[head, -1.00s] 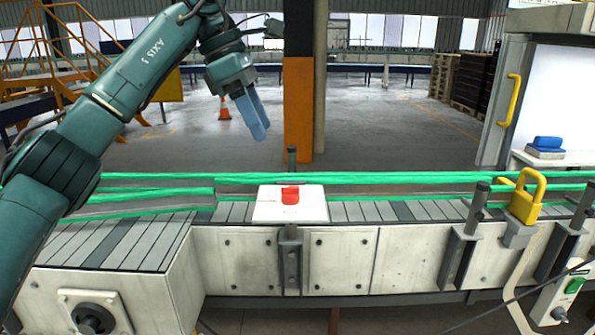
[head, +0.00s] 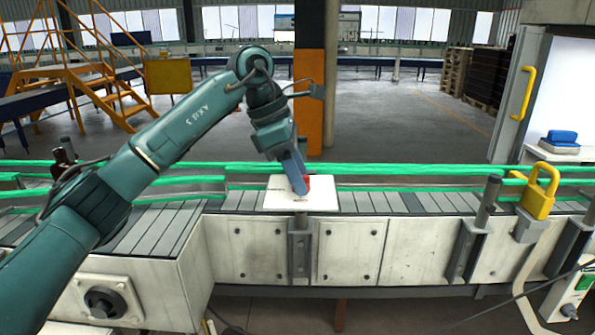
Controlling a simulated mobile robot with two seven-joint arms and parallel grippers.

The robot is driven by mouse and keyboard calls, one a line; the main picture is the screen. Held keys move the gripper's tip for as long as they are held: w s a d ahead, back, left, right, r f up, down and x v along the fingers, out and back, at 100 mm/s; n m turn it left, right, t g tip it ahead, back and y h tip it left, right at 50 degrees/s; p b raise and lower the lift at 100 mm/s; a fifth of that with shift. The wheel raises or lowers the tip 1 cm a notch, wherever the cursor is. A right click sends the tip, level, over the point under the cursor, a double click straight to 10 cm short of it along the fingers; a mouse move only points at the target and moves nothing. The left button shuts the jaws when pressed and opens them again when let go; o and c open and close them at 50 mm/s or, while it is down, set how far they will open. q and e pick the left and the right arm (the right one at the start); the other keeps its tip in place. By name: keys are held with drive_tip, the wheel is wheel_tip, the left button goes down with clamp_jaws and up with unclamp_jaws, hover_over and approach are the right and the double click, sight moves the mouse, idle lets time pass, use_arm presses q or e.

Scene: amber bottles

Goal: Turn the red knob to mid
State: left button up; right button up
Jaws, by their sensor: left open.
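The red knob (head: 307,182) sits on a white panel (head: 326,198) on the conveyor, in the middle of the head view. My left gripper (head: 299,187) has its blue fingers pointing down at the knob, and they cover the knob's left part. The jaws are open. I cannot tell whether the fingers touch the knob or stand around it. The knob's pointer and most of the panel's markings are hidden or too small to read. My right gripper is not in view.
Green rails (head: 420,170) run along the conveyor behind the panel. A yellow padlock (head: 539,192) and grey posts stand to the right. A black rotary switch (head: 105,302) is at the lower left. An orange pillar (head: 309,110) stands behind. The slats right of the panel are clear.

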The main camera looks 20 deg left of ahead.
use_arm(q)
drive_tip(key=shift+c, duration=0.2)
drive_tip(key=c, duration=0.9)
